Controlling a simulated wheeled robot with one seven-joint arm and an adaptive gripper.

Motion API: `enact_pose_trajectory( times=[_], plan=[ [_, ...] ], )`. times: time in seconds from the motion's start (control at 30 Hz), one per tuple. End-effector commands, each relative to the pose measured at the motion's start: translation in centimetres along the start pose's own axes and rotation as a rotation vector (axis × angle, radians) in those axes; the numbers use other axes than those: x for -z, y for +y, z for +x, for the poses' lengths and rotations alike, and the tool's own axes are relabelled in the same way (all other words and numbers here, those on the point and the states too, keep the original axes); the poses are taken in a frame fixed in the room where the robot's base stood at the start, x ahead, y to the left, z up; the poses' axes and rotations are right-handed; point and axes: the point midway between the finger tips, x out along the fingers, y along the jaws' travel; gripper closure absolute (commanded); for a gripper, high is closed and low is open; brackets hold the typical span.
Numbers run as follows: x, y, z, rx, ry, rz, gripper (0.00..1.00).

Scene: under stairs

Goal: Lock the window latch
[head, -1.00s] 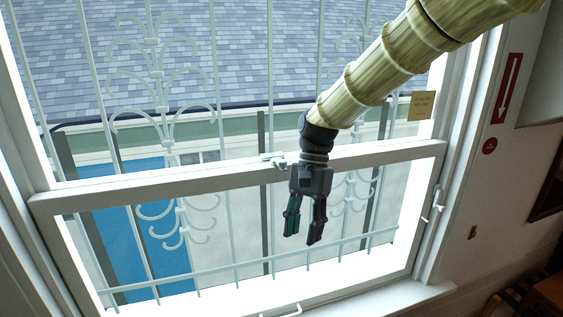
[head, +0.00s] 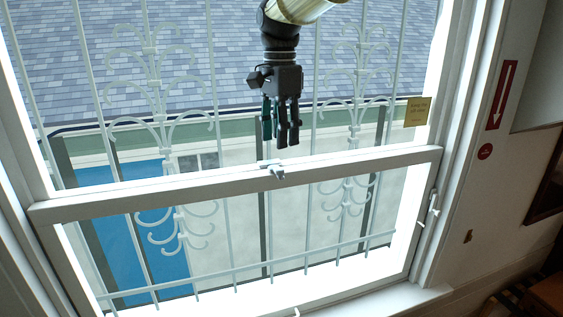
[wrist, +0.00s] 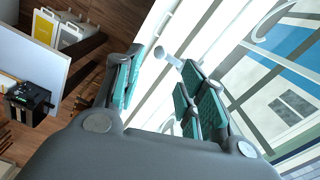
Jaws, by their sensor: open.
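The small white window latch (head: 272,168) sits on the middle of the white meeting rail of the sash window. A short part of it sticks out toward the room. My gripper (head: 281,143) hangs just above the latch in the head view, fingers pointing down, apart from it in the picture. Its teal-padded fingers are spread and empty. In the wrist view, my open gripper (wrist: 162,90) shows with a small white knobbed piece (wrist: 168,58) beyond the gap between its fingers; it looks like the latch.
White rails and side frames (head: 95,207) surround the glass, with a metal grille (head: 225,240) behind it. Another white handle (head: 432,208) is on the right side frame. A yellow note (head: 417,111) is on the upper right glass. A red arrow sign (head: 502,95) is on the right wall.

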Motion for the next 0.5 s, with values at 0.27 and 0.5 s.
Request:
enact_pose_trajectory(
  times=[0.27,0.5],
  plan=[
    [0.0,0.1,4.3,-0.003,-0.002,-0.001,0.6],
    [0.0,0.1,7.1,-0.002,-0.002,-0.001,0.6]
  ],
)
